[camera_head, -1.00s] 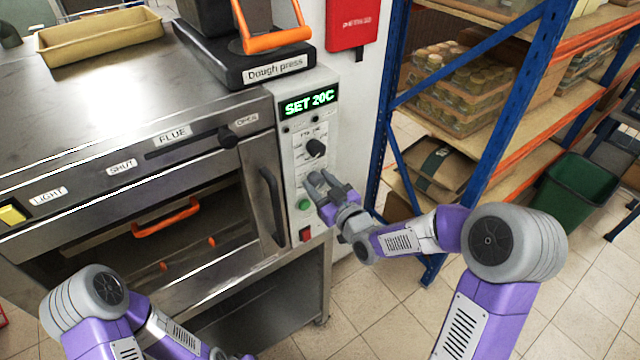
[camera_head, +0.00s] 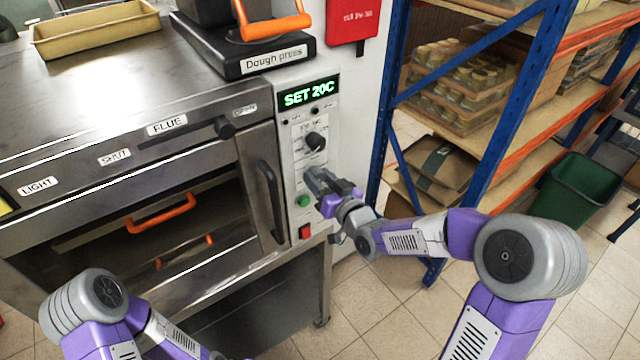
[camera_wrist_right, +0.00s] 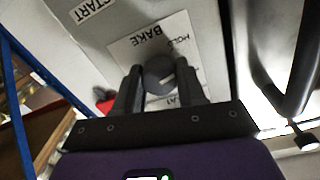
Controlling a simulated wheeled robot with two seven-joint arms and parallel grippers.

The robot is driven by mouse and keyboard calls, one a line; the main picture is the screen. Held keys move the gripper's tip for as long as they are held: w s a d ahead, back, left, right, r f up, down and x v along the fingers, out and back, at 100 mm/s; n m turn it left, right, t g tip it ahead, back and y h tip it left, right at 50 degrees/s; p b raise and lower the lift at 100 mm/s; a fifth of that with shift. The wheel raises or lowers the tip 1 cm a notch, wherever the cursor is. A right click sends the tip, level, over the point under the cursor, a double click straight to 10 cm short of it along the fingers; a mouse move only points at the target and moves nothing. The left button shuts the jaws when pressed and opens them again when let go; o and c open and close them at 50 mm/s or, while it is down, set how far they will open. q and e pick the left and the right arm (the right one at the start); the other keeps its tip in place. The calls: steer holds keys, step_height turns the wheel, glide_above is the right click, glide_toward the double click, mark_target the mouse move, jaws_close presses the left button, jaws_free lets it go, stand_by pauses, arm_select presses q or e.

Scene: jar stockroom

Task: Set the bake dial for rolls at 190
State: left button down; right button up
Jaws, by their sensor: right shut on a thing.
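A dark dial knob (camera_head: 316,141) shows below the display. My right gripper (camera_head: 316,178) is at the panel below that knob, above the green button (camera_head: 303,201). In the right wrist view my right gripper (camera_wrist_right: 163,85) is shut on a round dark dial (camera_wrist_right: 158,74) with a light pointer mark. The upside-down words "BAKE" and "HOLD" show beside this dial; other markings are partly hidden. In the head view the gripper covers the held dial. My left gripper is out of view.
The oven door handle (camera_head: 270,200) stands out left of the panel. A dough press (camera_head: 250,55) sits on the oven top. A red button (camera_head: 305,231) is low on the panel. A blue-framed shelf (camera_head: 520,100) stands to the right.

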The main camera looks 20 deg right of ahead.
steer(key=m+b, duration=0.1)
steer(key=m, duration=0.3)
steer(key=shift+m, duration=0.3)
steer(key=m, duration=0.4)
steer(key=shift+m+b, duration=0.3)
steer(key=o, duration=1.1)
steer(key=shift+c, duration=0.2)
steer(key=v, duration=0.7)
steer(key=shift+s+d+r+p, duration=0.15)
steer(key=shift+s+p, duration=0.15)
